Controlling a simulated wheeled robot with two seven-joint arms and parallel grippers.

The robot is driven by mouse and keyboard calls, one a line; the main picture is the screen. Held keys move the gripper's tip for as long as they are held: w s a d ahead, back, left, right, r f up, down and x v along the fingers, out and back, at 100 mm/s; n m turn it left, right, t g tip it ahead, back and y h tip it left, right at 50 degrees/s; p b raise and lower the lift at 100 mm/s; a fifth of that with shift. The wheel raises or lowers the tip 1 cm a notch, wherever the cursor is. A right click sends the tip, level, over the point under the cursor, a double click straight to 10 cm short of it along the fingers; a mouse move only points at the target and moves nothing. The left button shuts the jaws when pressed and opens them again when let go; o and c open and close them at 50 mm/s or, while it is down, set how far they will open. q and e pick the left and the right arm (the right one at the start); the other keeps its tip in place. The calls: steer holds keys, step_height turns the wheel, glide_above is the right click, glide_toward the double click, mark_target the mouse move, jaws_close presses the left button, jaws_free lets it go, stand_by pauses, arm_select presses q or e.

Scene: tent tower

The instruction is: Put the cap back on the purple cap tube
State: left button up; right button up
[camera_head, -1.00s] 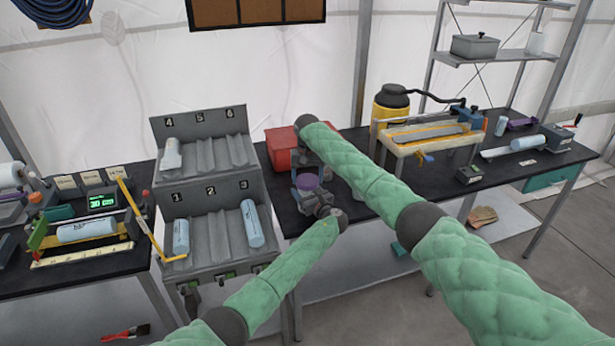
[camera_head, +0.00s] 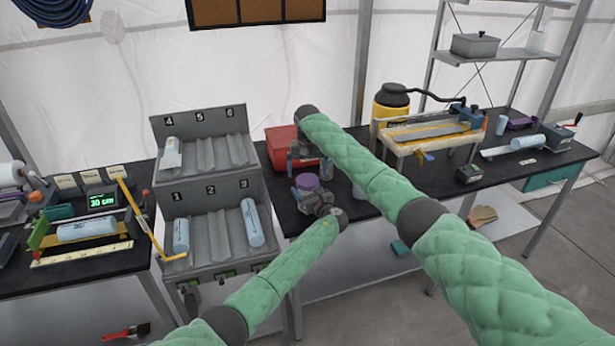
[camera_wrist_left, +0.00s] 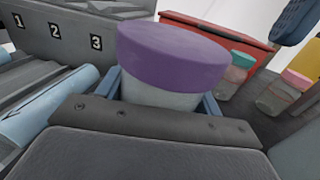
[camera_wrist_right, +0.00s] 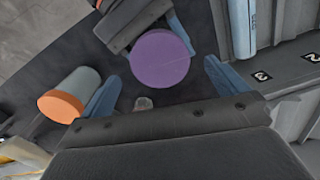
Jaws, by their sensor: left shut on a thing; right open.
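The purple cap (camera_head: 307,181) sits on top of the pale tube (camera_wrist_left: 160,93), with no clear gap between them in the left wrist view. My left gripper (camera_head: 311,195) is shut around the tube below the cap and holds it upright. The cap shows from above in the right wrist view (camera_wrist_right: 160,60). My right gripper (camera_head: 299,156) is open and empty, just behind and above the cap. Its fingers (camera_wrist_right: 160,85) are apart from the cap, which shows beyond and between them. Most of the tube is hidden by the cap and left gripper.
A red bin (camera_head: 283,140) stands behind the grippers. The numbered grey rack (camera_head: 208,185), holding several light blue rolls, is close on the left.

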step_height(320, 180, up, 9)
steer(key=shift+f, duration=0.15)
stand_by(0.4)
arm_select(q)
steer(key=o, duration=1.4)
steer(key=shift+o, duration=0.2)
steer(key=b+v, duration=0.2)
steer(key=v, duration=0.4)
steer(key=shift+s+d+f+b, duration=0.2)
steer(key=shift+s+b, duration=0.15)
steer(key=shift+s+d+r, duration=0.15)
steer(key=shift+s+d, duration=0.1)
steer(key=shift+s, duration=0.2)
arm_select(e)
steer(key=shift+f, duration=1.45)
steer(key=shift+f, duration=0.1)
